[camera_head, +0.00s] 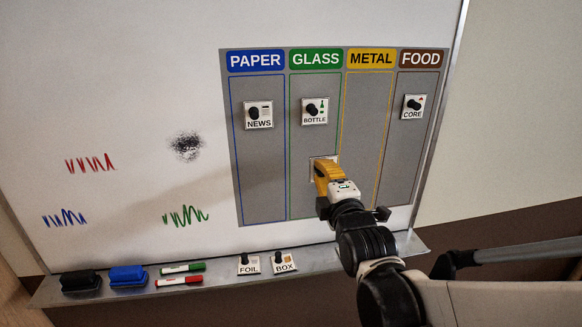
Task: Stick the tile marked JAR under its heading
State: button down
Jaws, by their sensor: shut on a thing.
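My gripper (324,178) is at the lower part of the GLASS column (305,200) on the board, below the green GLASS heading (316,59). It is shut on a white tile (314,161), which shows only as a thin edge around the yellow fingers. The tile's marking is hidden, so I cannot read whether it says JAR. It appears at or close against the board; I cannot tell whether it touches. The BOTTLE tile (315,111) is higher in the same column.
The NEWS tile (259,115) is under PAPER and the CORE tile (412,107) under FOOD. The METAL column (366,120) holds no visible tile. The tray below bears FOIL (248,265) and BOX (284,262) tiles, two markers (181,268), a black eraser (81,281) and a blue eraser (128,276).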

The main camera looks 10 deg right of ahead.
aim_at(309, 149)
jog(key=shift+w+b, duration=0.85)
jog(key=shift+w, duration=3.6)
jog(key=shift+w, duration=0.1)
jog(key=c, duration=0.9)
grip_release()
jog(key=shift+o, duration=0.2)
jog(key=shift+s+p, duration=0.65)
jog(key=shift+s, duration=2.9)
